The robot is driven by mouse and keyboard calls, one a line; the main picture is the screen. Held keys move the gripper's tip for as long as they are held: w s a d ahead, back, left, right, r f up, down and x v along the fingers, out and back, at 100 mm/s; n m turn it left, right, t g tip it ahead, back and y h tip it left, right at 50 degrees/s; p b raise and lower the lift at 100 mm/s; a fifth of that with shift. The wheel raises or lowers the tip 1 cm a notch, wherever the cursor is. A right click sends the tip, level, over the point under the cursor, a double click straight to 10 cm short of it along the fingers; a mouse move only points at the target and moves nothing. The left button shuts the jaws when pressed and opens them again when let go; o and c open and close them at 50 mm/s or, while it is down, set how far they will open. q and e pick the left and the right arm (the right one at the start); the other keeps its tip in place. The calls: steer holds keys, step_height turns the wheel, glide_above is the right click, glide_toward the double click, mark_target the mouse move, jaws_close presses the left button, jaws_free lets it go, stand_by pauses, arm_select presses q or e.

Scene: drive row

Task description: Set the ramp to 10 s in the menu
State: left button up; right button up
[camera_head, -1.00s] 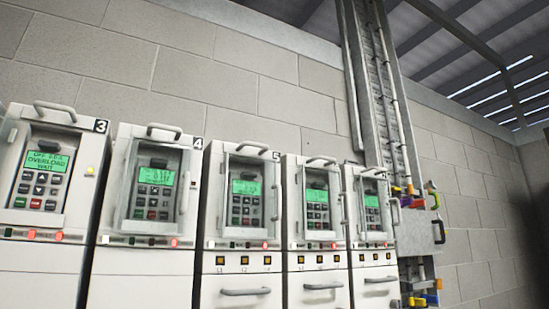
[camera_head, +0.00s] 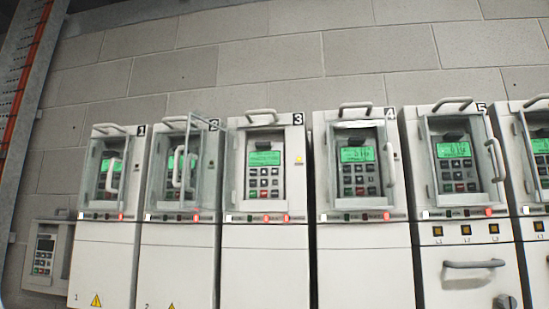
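A row of white drive cabinets stands against the wall, each with a green-lit screen and a keypad in a recess. Drive 3 (camera_head: 264,250) has its keypad (camera_head: 264,182) and screen (camera_head: 264,158) uncovered, with several lines of text too small to read now. Drive 1 (camera_head: 105,255), drive 2 (camera_head: 178,260), drive 4 (camera_head: 365,262) and drive 5 (camera_head: 422,262) have clear covers with handles over their keypads. Neither of my grippers is in view.
A separate small keypad unit (camera_head: 44,250) is mounted low on the wall at the left. A cable tray (camera_head: 22,75) with red cables runs up the left side. The block wall (camera_head: 290,60) above the drives is bare.

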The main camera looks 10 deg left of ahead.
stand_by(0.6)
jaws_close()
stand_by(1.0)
